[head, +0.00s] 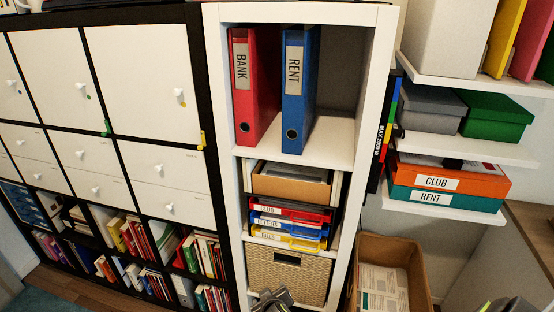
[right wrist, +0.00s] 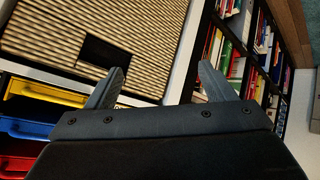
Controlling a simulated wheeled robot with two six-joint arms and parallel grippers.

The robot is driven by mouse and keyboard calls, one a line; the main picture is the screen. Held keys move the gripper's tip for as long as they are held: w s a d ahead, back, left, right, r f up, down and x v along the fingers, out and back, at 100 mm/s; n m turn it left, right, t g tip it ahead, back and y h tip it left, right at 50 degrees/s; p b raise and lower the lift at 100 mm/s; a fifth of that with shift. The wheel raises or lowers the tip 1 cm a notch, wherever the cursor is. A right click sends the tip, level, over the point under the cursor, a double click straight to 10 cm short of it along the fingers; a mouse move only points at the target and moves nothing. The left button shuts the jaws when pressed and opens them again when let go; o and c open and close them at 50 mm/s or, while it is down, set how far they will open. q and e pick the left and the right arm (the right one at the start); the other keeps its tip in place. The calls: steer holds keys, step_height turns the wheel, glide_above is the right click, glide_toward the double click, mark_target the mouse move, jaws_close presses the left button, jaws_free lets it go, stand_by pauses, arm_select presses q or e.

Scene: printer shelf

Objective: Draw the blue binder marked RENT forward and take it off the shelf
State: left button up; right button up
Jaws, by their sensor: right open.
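The blue RENT binder (head: 299,90) stands upright in the top compartment of the white shelf (head: 350,140), in the head view. It has a white label high on its spine and a round finger hole low down. A red BANK binder (head: 255,88) stands to its left. My right gripper (head: 270,298) is low in front of the shelf, well below the binders and apart from them. The right wrist view shows its two fingers spread and empty (right wrist: 161,68), near the woven basket (head: 287,272). My left gripper is not in view.
Room is free right of the blue binder. Below are a cardboard box (head: 290,185) and red, blue and yellow trays (head: 290,225). A black MAX box (head: 385,130) stands right of the shelf. Wall shelves (head: 470,150) hold boxes at right. A black-framed cabinet (head: 205,90) adjoins at left.

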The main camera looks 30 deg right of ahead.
steer(key=w+r+m+t+h+p, duration=0.15)
steer(key=w+r, duration=0.25)
steer(key=r, duration=1.1)
steer(key=w+r+m+t+h+p, duration=0.1)
steer(key=w+r+m+t+h, duration=0.2)
steer(key=r, duration=1.1)
steer(key=s+d+r+m+h, duration=0.2)
steer(key=r, duration=0.8)
steer(key=s+d+r+m+h+p, duration=0.1)
steer(key=s+r+m+h, duration=0.2)
steer(key=r, duration=0.7)
steer(key=shift+s+d+r+g+p, duration=0.15)
steer(key=shift+d+r+g+p, duration=0.2)
steer(key=shift+r+g, duration=0.1)
steer(key=shift+m, duration=0.25)
